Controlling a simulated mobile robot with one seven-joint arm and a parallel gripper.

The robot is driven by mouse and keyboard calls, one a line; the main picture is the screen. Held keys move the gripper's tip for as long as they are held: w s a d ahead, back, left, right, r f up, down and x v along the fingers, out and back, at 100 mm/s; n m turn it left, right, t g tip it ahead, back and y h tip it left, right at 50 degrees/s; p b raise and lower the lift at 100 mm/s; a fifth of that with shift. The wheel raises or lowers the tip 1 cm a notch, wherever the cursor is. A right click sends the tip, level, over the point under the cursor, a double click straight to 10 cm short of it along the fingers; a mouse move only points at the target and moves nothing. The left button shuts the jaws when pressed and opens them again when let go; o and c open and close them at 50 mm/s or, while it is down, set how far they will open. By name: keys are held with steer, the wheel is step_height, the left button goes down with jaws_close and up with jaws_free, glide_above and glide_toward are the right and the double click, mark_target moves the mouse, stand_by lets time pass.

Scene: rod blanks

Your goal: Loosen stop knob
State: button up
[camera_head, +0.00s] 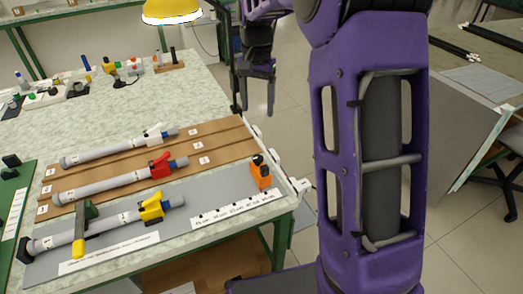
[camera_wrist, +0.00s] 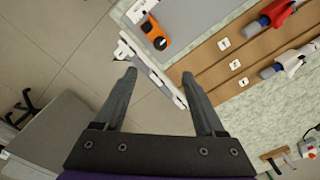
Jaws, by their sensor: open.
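The orange stop (camera_head: 261,175) stands near the right end of the grey board (camera_head: 222,189), beside a printed scale strip (camera_head: 237,207). A small black knob (camera_head: 258,159) sits on top of it. In the wrist view the orange stop (camera_wrist: 154,36) and its dark knob (camera_wrist: 159,43) lie at the top, beyond my fingertips. My gripper (camera_head: 256,108) is open and empty, in the air off the bench's right edge and apart from the stop. It also shows in the wrist view (camera_wrist: 159,75). Whether the knob is tight cannot be told.
A grey rod with a yellow clamp (camera_head: 151,207) lies on the grey board. Rods with red (camera_head: 159,164) and white (camera_head: 153,131) clamps lie on the brown grooved board (camera_head: 226,141). A yellow lamp (camera_head: 172,11) hangs above. White fittings (camera_head: 300,185) line the bench's right edge.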

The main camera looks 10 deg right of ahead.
mark_target(258, 157)
step_height(258, 157, down, 17)
steer(key=b, duration=0.2)
steer(key=shift+f+b, duration=0.2)
steer(key=shift+b, duration=0.1)
jaws_close()
